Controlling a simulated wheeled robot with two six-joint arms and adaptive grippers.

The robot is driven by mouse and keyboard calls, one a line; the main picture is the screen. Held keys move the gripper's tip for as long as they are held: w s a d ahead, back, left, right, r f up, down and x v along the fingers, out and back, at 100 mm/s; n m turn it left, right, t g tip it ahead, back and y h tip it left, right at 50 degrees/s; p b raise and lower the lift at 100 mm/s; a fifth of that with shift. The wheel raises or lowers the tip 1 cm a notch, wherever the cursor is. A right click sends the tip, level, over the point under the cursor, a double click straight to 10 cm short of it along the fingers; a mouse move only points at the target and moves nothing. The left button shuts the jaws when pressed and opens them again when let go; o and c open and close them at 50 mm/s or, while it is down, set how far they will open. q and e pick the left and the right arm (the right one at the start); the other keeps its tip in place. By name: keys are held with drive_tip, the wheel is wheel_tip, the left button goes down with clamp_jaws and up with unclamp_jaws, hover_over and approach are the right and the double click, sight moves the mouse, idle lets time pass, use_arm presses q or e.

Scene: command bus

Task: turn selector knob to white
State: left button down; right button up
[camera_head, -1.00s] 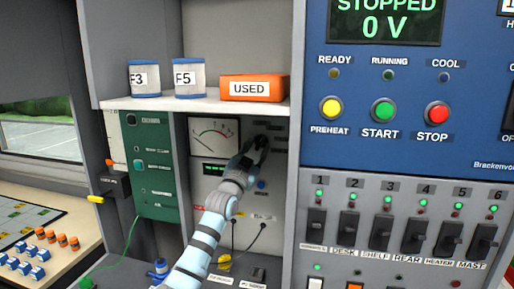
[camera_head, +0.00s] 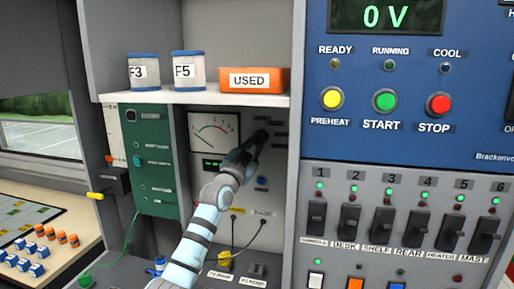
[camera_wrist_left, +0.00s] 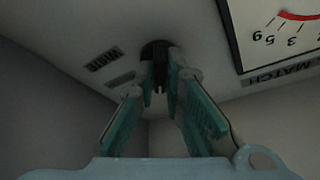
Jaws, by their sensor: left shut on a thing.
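The selector knob (camera_wrist_left: 156,52) is a dark knob on the light grey panel, seen in the left wrist view between my fingertips. My left gripper (camera_wrist_left: 160,82) is shut on it, one finger on each side. In the head view my left gripper (camera_head: 252,146) reaches the panel under the shelf, right of the meter, and mostly hides the knob. Small dark labels (camera_wrist_left: 104,60) sit beside the knob; which one it points to cannot be told. My right gripper does not show.
A meter (camera_head: 214,135) is left of my gripper. Above, a shelf (camera_head: 195,97) holds two labelled cans (camera_head: 188,68) and an orange USED box (camera_head: 254,80). A cabinet wall with breaker switches (camera_head: 400,225) stands close on the right. A green panel (camera_head: 151,160) is on the left.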

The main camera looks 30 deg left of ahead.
use_arm(q)
drive_tip(key=shift+f+m+h+b, duration=0.15)
drive_tip(key=shift+m+h+b, duration=0.25)
drive_tip(key=shift+m+b, duration=0.45)
drive_tip(key=m+h, duration=0.1)
drive_tip(key=m, duration=0.1)
drive_tip(key=shift+a+m+g+b, duration=0.15)
drive_tip(key=shift+m+g+b, duration=0.15)
drive_tip(key=shift+m+b, duration=0.1)
drive_tip(key=shift+r+m, duration=0.2)
drive_tip(key=shift+m, duration=0.25)
drive_tip(key=shift+r+m+g+h+p, duration=0.2)
drive_tip(key=shift+m+g+p, duration=0.65)
drive_tip(key=shift+m+p, duration=1.15)
drive_tip(key=shift+r+m+g+h+p, duration=0.2)
drive_tip(key=shift+m+g+p, duration=0.7)
drive_tip(key=shift+m+p, duration=1.15)
drive_tip(key=shift+r+m+g+h+p, duration=0.1)
drive_tip(key=shift+r+m+g+p, duration=0.2)
drive_tip(key=shift+m+g+p, duration=1.15)
drive_tip(key=shift+m+t, duration=0.5)
drive_tip(key=shift+m, duration=0.5)
drive_tip(key=c, duration=1.7)
unclamp_jaws()
